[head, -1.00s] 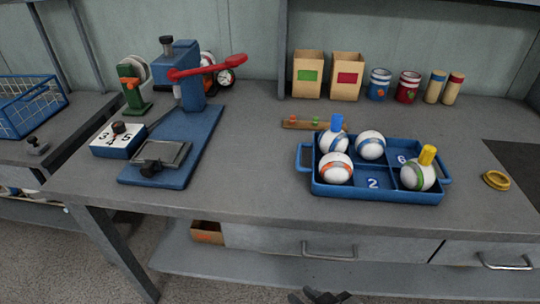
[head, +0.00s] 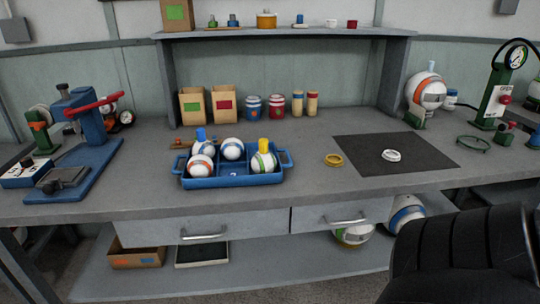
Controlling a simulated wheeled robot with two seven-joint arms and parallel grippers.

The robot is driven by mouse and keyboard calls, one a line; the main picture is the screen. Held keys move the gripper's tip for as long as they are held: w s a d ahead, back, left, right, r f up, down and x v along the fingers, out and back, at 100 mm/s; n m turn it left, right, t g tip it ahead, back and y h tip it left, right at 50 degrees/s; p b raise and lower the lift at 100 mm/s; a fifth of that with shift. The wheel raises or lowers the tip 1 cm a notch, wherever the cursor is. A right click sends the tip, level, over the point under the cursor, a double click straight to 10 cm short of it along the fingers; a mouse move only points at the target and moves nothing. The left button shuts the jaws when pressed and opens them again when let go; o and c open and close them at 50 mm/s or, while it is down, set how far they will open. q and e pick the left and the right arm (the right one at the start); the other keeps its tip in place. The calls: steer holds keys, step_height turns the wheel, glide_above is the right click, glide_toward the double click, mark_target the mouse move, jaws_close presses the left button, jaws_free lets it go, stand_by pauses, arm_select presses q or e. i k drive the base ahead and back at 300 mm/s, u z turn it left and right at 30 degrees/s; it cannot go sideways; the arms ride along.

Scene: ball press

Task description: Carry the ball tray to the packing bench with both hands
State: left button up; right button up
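The blue ball tray (head: 235,181) rests on the grey workbench, left of the picture's middle. It has a handle at each end, both free. It holds several white balls: an orange-striped one (head: 201,166) at front left, a blue-striped one (head: 232,149) at the back, and a green-striped one (head: 263,162) with a yellow peg at right. A blue peg (head: 201,134) tops another ball, mostly hidden behind the orange-striped one. The front middle compartment holds no ball. Neither gripper's fingers are in view. I cannot tell which surface is the packing bench.
A blue press (head: 88,125) stands left of the tray. Two cardboard boxes and several jars stand behind it. A black ribbed part, seemingly of my arm, covers the lower right corner.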

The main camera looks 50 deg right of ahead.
mark_target(447, 164)
steer(key=z, duration=1.25)
